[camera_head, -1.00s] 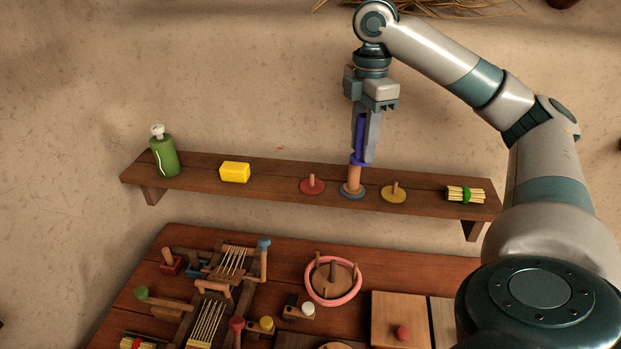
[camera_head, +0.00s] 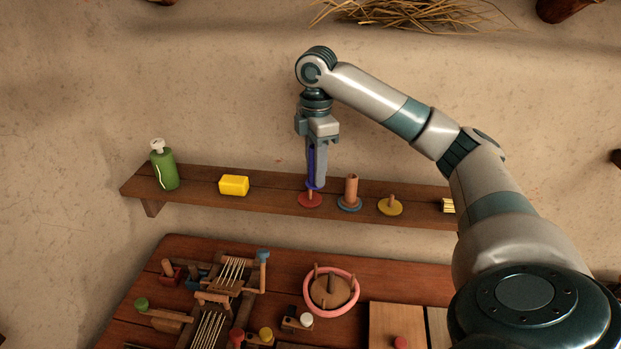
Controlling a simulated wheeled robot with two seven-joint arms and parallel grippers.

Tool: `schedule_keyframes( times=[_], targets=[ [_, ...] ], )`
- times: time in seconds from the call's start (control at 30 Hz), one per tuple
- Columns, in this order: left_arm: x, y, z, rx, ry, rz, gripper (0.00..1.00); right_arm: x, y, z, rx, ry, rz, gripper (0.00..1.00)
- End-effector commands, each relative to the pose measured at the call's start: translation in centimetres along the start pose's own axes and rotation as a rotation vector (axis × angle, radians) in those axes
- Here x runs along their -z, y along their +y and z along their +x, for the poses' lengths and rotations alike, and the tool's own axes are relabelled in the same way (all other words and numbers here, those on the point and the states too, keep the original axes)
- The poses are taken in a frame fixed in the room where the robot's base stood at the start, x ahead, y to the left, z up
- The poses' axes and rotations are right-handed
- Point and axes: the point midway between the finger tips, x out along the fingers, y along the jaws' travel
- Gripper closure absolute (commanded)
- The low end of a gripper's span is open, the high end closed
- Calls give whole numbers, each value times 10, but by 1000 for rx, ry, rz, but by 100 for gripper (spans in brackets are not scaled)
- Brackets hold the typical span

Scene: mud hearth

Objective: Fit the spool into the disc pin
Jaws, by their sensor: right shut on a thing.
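My right gripper (camera_head: 315,178) points straight down over the shelf and is shut on a slim blue-purple spool (camera_head: 311,170), held upright with its flared rim at the bottom. The spool's lower end is right over the red disc (camera_head: 310,200), at the top of that disc's pin. I cannot tell whether the pin is inside the spool. The blue disc (camera_head: 349,206) with a thick tan pin (camera_head: 351,189) stands just to the right. The yellow disc (camera_head: 390,208) with a short thin pin is farther right. My left gripper is not in view.
The wooden shelf (camera_head: 270,194) also holds a green bottle (camera_head: 165,170), a yellow block (camera_head: 234,185) and a straw bundle (camera_head: 448,206) partly behind my right arm. Below, a table (camera_head: 225,248) carries a pink ring (camera_head: 332,292) and several wooden parts.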

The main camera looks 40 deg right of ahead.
Motion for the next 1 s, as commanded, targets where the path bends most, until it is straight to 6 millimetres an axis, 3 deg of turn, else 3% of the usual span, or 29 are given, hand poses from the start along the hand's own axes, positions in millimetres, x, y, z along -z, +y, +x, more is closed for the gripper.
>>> schedule_keyframes(
  times=[0.17, 0.57, 1.0],
  targets=[
    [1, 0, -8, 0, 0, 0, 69, 8, 10, 6, -1, -1, 2, 92],
    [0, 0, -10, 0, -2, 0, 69, 9, 11, 9, -1, -2, 1, 92],
    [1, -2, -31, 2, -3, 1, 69, 9, 11, 47, -1, -1, 0, 92]
  ],
)
